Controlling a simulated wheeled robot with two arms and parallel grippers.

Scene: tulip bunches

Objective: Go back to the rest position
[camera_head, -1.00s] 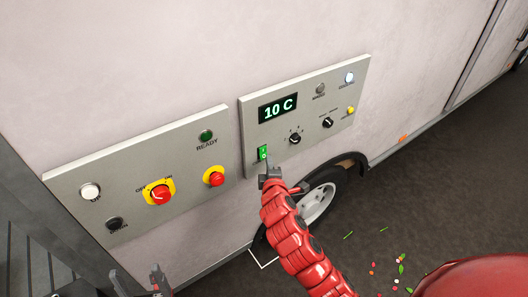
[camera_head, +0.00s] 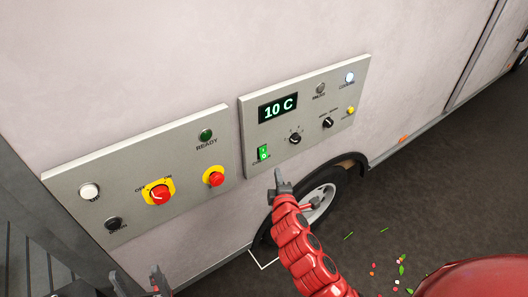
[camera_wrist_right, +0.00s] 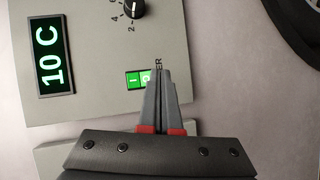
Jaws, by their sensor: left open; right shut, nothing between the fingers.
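My right gripper (camera_head: 279,174) is shut and empty, just below and right of the lit green rocker switch (camera_head: 263,153) on the right control panel (camera_head: 350,82). The fingers stand apart from the switch in the head view. In the right wrist view, the closed fingertips (camera_wrist_right: 159,75) overlap the edge of the green switch (camera_wrist_right: 139,79). The display (camera_head: 278,108) reads 10 C.
A left panel (camera_head: 70,182) carries a red-and-yellow rotary switch (camera_head: 159,192), a red button (camera_head: 214,177) and a green READY lamp (camera_head: 206,135). A wheel (camera_head: 318,199) sits below the right panel. Small petals and leaves (camera_head: 402,270) lie on the dark ground.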

